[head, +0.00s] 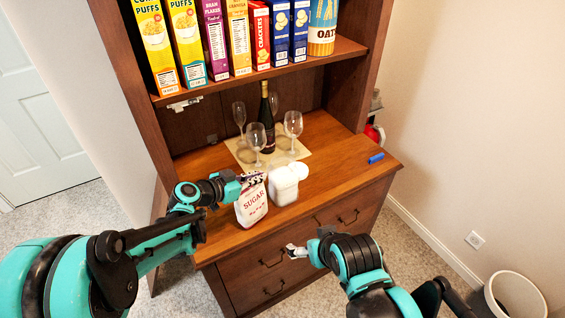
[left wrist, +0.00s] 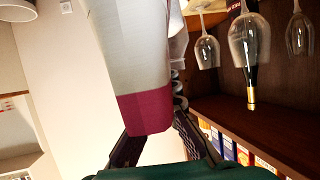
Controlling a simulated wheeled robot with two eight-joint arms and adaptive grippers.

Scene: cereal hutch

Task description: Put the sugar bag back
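The sugar bag (head: 251,207), white with red lettering, is upright near the front left of the wooden counter (head: 216,235). My left gripper (head: 252,181) is at its top. In the left wrist view, which is upside down, the bag (left wrist: 138,70) with its magenta end lies between the dark fingers of my left gripper (left wrist: 152,140). The bag hides the fingertips, so I cannot tell whether they press on it. My right gripper (head: 294,251) is in front of the drawers, with no object visible in it; its opening is too small to judge.
White canisters (head: 283,187) stand just right of the bag. Behind are a dark bottle (head: 266,125) and several wine glasses (head: 293,123) on a mat. A shelf (head: 330,51) above holds cereal boxes and oats. A blue object (head: 376,158) lies at the right; counter around it is clear.

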